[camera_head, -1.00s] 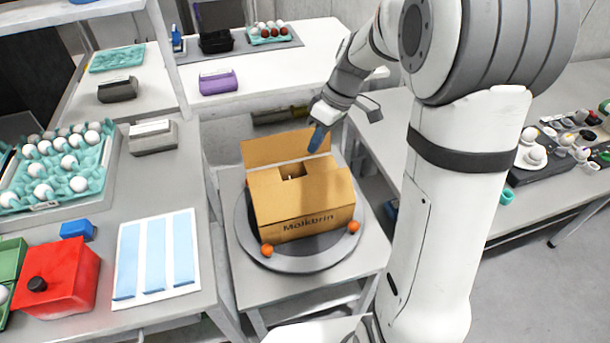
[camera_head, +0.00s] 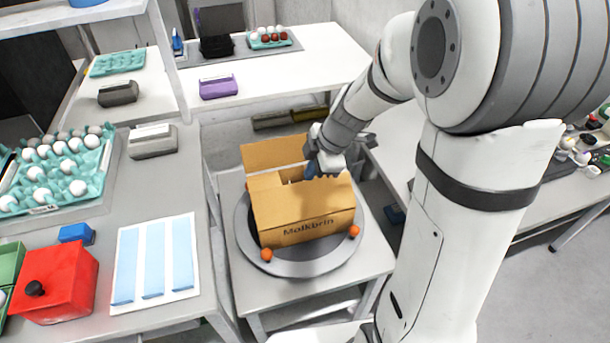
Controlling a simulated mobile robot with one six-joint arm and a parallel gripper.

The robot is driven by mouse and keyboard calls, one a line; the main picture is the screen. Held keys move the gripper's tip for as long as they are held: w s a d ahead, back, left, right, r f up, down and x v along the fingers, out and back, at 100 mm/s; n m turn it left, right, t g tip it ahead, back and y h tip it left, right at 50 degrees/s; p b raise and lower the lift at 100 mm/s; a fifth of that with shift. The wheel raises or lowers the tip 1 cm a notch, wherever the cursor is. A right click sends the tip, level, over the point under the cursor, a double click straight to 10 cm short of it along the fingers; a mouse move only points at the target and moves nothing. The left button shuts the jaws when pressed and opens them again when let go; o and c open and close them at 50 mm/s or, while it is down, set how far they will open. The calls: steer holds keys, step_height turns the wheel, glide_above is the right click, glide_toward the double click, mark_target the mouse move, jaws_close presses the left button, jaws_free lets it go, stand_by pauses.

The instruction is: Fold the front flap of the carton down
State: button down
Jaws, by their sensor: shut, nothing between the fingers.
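The brown cardboard carton (camera_head: 302,232), marked "Malkbrin" on its front, stands on a round grey turntable (camera_head: 300,268). Its back flap (camera_head: 273,152) stands up, leaning back. Part of the top opening shows dark near the middle, in front of the back flap. My gripper (camera_head: 311,172) is shut and empty, its blue fingertips over the right half of the carton's top. My wrist hides the right part of the top. I cannot tell whether the fingertips touch the cardboard, nor clearly how the front flap lies.
Two orange balls (camera_head: 266,254) (camera_head: 354,231) sit at the turntable's front rim. The left table holds an egg tray (camera_head: 92,180), a red box (camera_head: 60,285) and a white sheet with blue strips (camera_head: 128,245). A purple block (camera_head: 218,87) lies on the back table.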

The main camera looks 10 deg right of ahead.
mark_target(300, 185)
steer(key=x, duration=0.4)
steer(key=shift+w+d+f+p, duration=0.1)
steer(key=shift+w+p, duration=0.3)
steer(key=shift+w, duration=0.05)
steer(key=shift+w+f, duration=0.65)
steer(key=shift+f, duration=0.15)
